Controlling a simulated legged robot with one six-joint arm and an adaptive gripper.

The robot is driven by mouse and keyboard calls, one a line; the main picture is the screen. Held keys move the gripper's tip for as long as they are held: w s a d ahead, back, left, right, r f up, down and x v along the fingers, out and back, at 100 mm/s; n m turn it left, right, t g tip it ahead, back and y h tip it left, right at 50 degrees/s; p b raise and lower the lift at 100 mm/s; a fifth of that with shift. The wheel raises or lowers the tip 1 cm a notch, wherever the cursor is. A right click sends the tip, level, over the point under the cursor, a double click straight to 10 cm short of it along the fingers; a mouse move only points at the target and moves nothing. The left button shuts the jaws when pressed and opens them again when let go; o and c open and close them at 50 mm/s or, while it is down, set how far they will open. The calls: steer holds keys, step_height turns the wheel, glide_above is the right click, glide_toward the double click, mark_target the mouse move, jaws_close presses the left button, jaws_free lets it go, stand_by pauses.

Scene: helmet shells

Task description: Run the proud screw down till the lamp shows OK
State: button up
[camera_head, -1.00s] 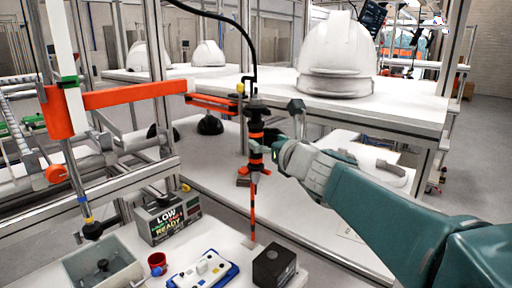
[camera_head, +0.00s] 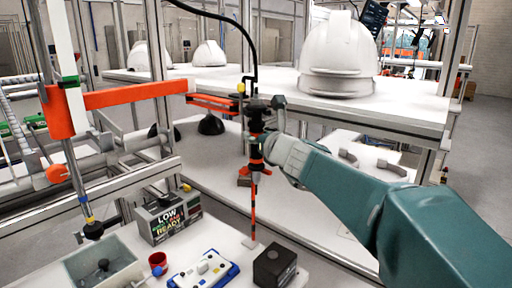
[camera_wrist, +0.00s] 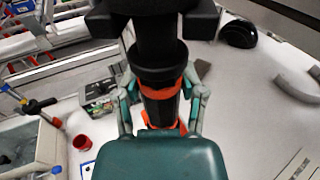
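The driver (camera_head: 256,140), black with orange bands, hangs upright from a cable with its long shaft pointing down over the table. My gripper (camera_head: 272,143) is at its body, coming from the right. In the wrist view my fingers (camera_wrist: 162,95) lie on both sides of the driver (camera_wrist: 160,105); the collar hides their tips, so I cannot tell if they grip it. The lamp box (camera_head: 172,217) carries the words LOW and READY; which one is lit is unclear. A blue-rimmed tray with white parts (camera_head: 204,270) lies on the front table. No proud screw can be made out.
A red cup (camera_head: 158,262), a grey bin (camera_head: 104,268) and a black box (camera_head: 274,266) stand around the tray. An orange arm (camera_head: 130,94) crosses at left. White helmet shells (camera_head: 340,60) sit on the back bench. Curved grey pieces lie on the bench at right.

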steer(key=shift+r, duration=0.1)
jaws_close()
steer(key=s+a, duration=0.6)
steer(key=a, duration=0.3)
steer(key=shift+s, duration=0.2)
